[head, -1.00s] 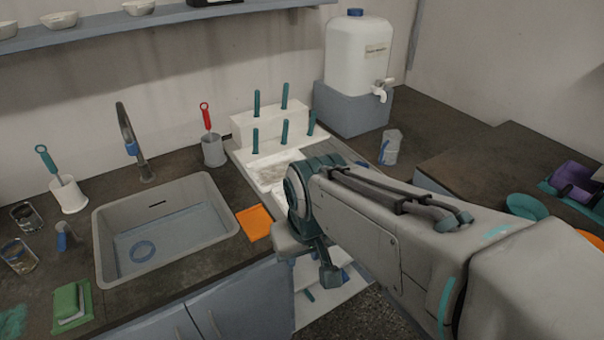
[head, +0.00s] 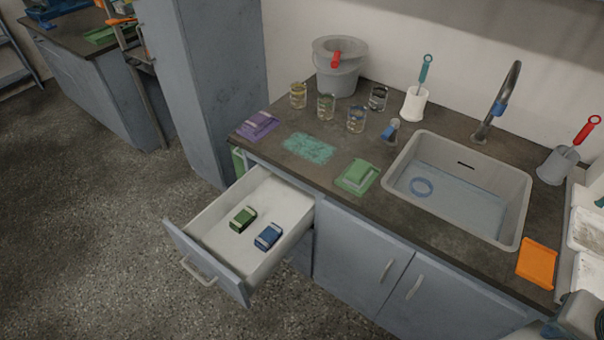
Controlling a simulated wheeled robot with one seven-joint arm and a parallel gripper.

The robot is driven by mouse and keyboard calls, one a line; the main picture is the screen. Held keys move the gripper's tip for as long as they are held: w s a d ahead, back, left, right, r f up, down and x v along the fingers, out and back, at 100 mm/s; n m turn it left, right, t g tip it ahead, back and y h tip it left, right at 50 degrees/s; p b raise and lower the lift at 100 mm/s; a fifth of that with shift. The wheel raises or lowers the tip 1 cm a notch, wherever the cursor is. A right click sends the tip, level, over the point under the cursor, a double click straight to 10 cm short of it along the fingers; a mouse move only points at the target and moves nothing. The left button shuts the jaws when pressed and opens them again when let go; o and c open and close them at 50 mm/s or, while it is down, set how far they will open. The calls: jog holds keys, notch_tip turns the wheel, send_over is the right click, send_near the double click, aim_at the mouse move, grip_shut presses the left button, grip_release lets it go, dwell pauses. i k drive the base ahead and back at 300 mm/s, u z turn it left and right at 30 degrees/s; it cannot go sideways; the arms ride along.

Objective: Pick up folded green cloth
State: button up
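A green folded cloth (head: 357,176) lies on the dark counter, left of the sink. It looks like a thicker folded pad on a flatter green layer. In the open drawer lie a small green block-like item (head: 243,219) and a small blue one (head: 268,237); whether these are cloths I cannot tell. Only a piece of my arm shows in the bottom right corner, well away from the green cloth. My gripper itself is not visible.
The open drawer (head: 209,259) juts out below the counter. A teal spread cloth (head: 309,147), a purple folded item (head: 257,125), glasses (head: 326,107) and a grey bucket (head: 340,80) stand around. The sink (head: 455,190) lies right. Floor before the drawer is clear.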

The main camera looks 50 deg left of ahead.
aim_at(245, 217)
jog(key=u, duration=2.3)
jog(key=k, duration=0.4)
jog(key=u, duration=1)
jog(key=i, duration=0.75)
jog(key=z, duration=0.55)
jog(key=i, duration=0.9)
jog(key=z, duration=0.95)
